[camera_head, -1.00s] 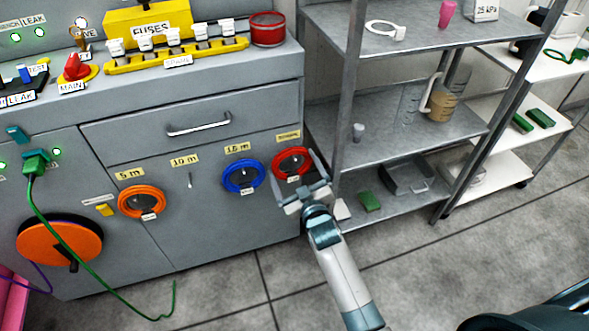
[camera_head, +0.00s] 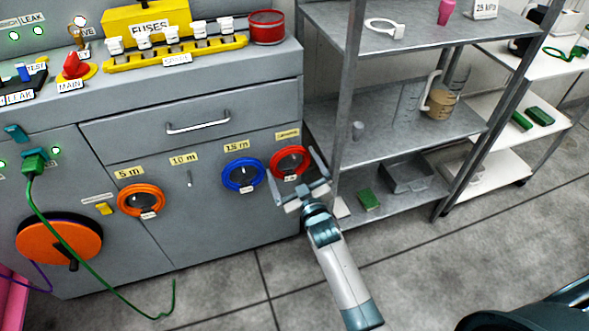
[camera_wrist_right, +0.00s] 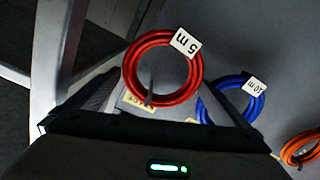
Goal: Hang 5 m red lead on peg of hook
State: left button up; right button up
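The red lead (camera_head: 273,163) is a coil hanging around the rightmost peg on the grey cabinet front. In the right wrist view the red coil (camera_wrist_right: 129,76) carries a white tag reading 5 m. My right gripper (camera_head: 296,168) is just in front of it, with its fingers spread to either side. The coil appears between and beyond the fingertips, and no grip on it shows. The peg under the 5 m label holds an orange coil (camera_head: 122,202). The peg (camera_head: 190,178) under the 10 m label is bare. My left gripper is out of view.
A blue coil (camera_head: 226,175), tagged 10 m in the wrist view, hangs under the 15 m label, left of the red one. A metal shelf unit (camera_head: 350,90) stands close on the right. The floor in front is clear.

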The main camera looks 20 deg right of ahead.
jog(key=shift+s, duration=0.1)
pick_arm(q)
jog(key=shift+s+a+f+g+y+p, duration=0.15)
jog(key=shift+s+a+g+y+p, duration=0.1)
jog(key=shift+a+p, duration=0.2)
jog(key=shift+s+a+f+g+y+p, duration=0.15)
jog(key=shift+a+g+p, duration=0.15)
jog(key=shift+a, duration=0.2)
pick_arm(e)
jog(key=s, duration=1.7)
jog(key=shift+d, duration=0.3)
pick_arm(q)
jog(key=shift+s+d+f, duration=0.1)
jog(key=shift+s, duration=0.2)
pick_arm(e)
jog(key=shift+s+r, duration=0.1)
